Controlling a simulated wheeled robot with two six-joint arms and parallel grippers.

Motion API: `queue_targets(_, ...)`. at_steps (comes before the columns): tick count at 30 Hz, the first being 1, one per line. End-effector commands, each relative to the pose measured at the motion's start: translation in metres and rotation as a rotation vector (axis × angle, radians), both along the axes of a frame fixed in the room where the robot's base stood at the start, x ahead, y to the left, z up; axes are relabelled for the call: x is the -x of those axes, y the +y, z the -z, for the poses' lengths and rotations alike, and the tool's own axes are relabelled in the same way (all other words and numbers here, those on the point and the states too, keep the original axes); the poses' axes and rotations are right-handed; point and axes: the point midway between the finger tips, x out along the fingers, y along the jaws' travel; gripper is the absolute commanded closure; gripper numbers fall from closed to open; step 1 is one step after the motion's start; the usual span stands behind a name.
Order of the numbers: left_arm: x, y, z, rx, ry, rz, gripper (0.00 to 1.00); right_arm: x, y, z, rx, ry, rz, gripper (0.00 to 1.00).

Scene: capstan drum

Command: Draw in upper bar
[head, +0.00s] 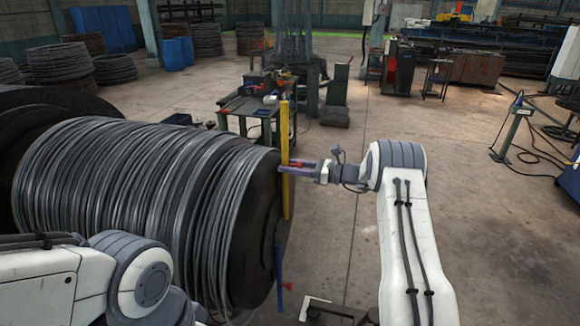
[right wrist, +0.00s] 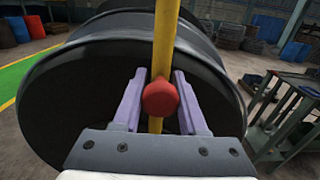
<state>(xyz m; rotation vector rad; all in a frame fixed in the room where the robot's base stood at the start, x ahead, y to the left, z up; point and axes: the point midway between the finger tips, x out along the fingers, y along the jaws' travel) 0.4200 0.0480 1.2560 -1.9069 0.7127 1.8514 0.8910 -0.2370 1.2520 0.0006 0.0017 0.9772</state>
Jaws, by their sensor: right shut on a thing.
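The upper bar (head: 285,140) is a long yellow bar standing upright against the end face of the large black drum (head: 262,225). It also shows in the right wrist view (right wrist: 166,40), with a red knob (right wrist: 160,97) on its near side. My right gripper (head: 291,168) is at the bar from the right, with its purple fingers on either side of the knob, shut on it.
Grey wire coils (head: 125,180) cover the drum to the left. A dark work table (head: 255,108) with tools stands behind the drum end. The concrete floor to the right is mostly clear, with a green post stand (head: 512,130) and cables farther right.

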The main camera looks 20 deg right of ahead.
Motion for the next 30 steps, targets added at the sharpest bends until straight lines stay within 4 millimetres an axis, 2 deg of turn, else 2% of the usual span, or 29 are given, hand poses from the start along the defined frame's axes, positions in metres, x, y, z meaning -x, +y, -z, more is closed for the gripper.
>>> queue_targets(12,0.000,0.000,0.000,0.000,0.000,0.000,0.50,0.000,-0.001,-0.002,0.000,-0.005,0.002,1.00)
queue_targets(17,0.000,0.000,0.007,0.000,0.000,-0.001,0.50,-0.001,-0.001,0.006,-0.001,-0.004,0.002,1.00)
queue_targets(20,0.000,0.000,0.019,0.000,0.000,-0.002,0.50,0.000,-0.001,0.020,-0.001,-0.003,0.003,1.00)
queue_targets(30,0.000,0.000,0.077,0.000,0.001,-0.010,0.50,0.000,-0.001,0.088,0.001,0.003,0.002,1.00)
